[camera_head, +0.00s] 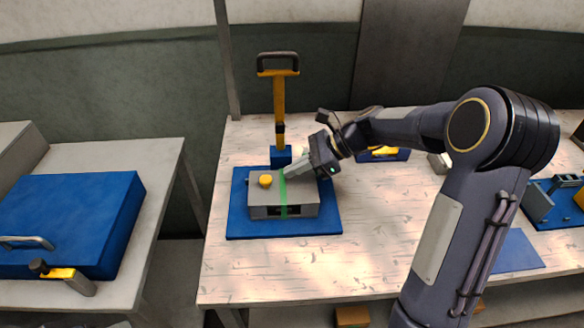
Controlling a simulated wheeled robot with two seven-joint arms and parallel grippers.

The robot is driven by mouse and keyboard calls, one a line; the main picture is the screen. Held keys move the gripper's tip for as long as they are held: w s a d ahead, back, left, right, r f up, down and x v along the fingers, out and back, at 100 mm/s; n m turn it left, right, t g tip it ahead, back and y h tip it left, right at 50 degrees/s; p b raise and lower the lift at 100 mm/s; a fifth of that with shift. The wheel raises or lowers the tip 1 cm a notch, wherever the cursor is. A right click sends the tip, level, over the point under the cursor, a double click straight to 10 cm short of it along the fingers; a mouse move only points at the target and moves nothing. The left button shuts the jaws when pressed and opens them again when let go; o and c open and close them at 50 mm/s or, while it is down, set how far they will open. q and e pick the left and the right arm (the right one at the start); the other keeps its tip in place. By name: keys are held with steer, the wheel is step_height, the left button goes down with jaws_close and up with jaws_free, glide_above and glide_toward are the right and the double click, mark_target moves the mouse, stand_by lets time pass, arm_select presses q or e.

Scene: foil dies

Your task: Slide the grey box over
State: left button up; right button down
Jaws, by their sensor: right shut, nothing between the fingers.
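The grey box (303,198) sits on a blue mat (240,226) on the wooden table. It has a green band (283,201) across it and a yellow knob (265,180) on its top left. My right gripper (288,174) reaches in from the right, with its shut fingers at the back part of the box's top, close to the green band. I cannot tell whether the fingertips touch the box. My left gripper is not in view.
A yellow upright lever with a dark handle (278,62) rises from a blue base (281,155) just behind the box. A blue-and-yellow item (384,153) lies behind my right arm. Bare table (270,265) lies in front of the mat. A blue case (75,215) stands on the left bench.

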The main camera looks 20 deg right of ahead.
steer(key=shift+r, duration=0.1)
stand_by(0.8)
steer(key=shift+r+p, duration=0.9)
steer(key=shift+p, duration=0.25)
steer(key=shift+d+f, duration=0.15)
steer(key=shift+d, duration=0.2)
steer(key=s+d+b, duration=0.1)
steer(key=s+d, duration=0.2)
steer(key=d, duration=0.8)
steer(key=shift+s+b, duration=0.15)
steer(key=shift+b, duration=0.25)
